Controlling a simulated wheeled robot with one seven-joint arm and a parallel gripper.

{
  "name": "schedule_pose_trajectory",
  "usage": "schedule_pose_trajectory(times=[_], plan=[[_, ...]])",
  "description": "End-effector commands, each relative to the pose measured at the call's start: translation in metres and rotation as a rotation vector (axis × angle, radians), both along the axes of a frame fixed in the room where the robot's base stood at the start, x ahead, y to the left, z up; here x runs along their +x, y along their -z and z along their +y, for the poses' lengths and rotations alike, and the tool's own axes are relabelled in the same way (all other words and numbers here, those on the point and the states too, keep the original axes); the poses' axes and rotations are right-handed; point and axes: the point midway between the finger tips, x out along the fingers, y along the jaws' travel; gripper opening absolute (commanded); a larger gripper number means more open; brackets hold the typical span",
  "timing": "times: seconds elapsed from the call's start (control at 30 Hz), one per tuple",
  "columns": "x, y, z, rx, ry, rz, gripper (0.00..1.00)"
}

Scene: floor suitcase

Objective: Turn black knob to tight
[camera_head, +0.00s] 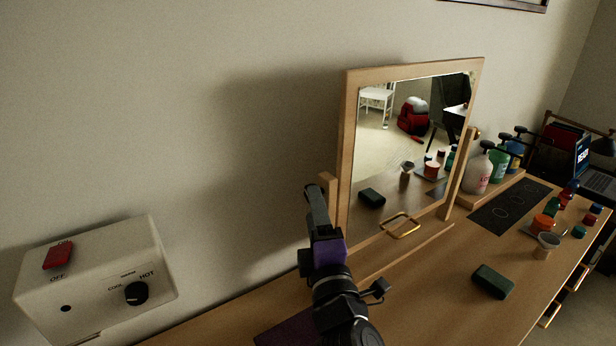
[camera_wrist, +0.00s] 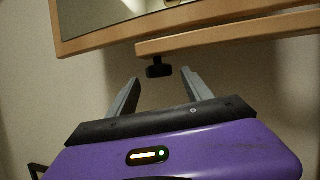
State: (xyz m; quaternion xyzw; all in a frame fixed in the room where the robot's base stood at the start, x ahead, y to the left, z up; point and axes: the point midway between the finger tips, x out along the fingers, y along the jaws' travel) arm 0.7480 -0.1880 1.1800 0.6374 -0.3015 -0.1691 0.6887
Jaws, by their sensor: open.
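A black knob (camera_wrist: 158,70) sits under the end of a wooden bar at the mirror stand in the wrist view. It lies ahead of my gripper (camera_wrist: 160,80), roughly between the two grey fingertips in the picture. The fingers are open and nothing is gripped; I cannot tell how far off the knob is. In the head view my gripper (camera_head: 316,198) is at the left post of the wood-framed mirror (camera_head: 346,140), and this knob is hidden there. No "tight" mark is readable.
A white wall box (camera_head: 90,270) at lower left has a red switch (camera_head: 58,255) and another black knob (camera_head: 136,293) marked COOL and HOT. The wooden table (camera_head: 430,285) holds a dark green block (camera_head: 493,281). Bottles (camera_head: 478,170) and small jars stand at right.

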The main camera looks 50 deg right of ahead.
Motion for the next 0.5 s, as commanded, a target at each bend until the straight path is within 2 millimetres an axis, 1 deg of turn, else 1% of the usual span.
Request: schedule_pose_trajectory(times=[0.27,0.4,0.5], plan=[[0.03,-0.012,-0.025,0.003,0.001,-0.004,0.59],[0.045,-0.015,-0.036,0.004,-0.002,-0.003,0.59],[0.052,-0.016,-0.042,0.003,-0.001,-0.002,0.59]])
